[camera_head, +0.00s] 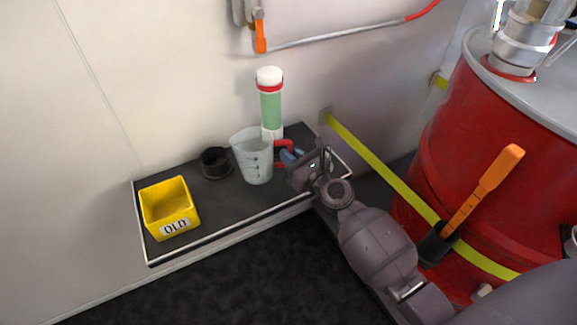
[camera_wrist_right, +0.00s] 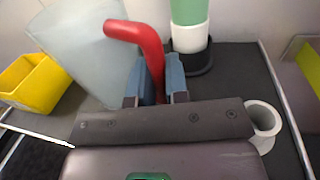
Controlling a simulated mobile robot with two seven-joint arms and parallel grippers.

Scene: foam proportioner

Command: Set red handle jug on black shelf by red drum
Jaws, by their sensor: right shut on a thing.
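The jug (camera_head: 253,158) is a translucent measuring jug with a red handle (camera_wrist_right: 137,38). It is upright at the black shelf (camera_head: 222,200); I cannot tell whether its base touches the surface. My right gripper (camera_head: 290,155) is shut on the red handle, with blue fingertips on both sides of it in the right wrist view (camera_wrist_right: 158,82). The red drum (camera_head: 478,150) stands to the right of the shelf. My left gripper is not in view.
A yellow bin (camera_head: 168,205) labelled OLD sits at the shelf's left end. A black cup (camera_head: 214,162) is left of the jug. A green and white cylinder (camera_head: 271,105) stands behind it. A white ring-shaped piece (camera_wrist_right: 263,120) is at the right. A yellow strap (camera_head: 385,170) crosses by the drum.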

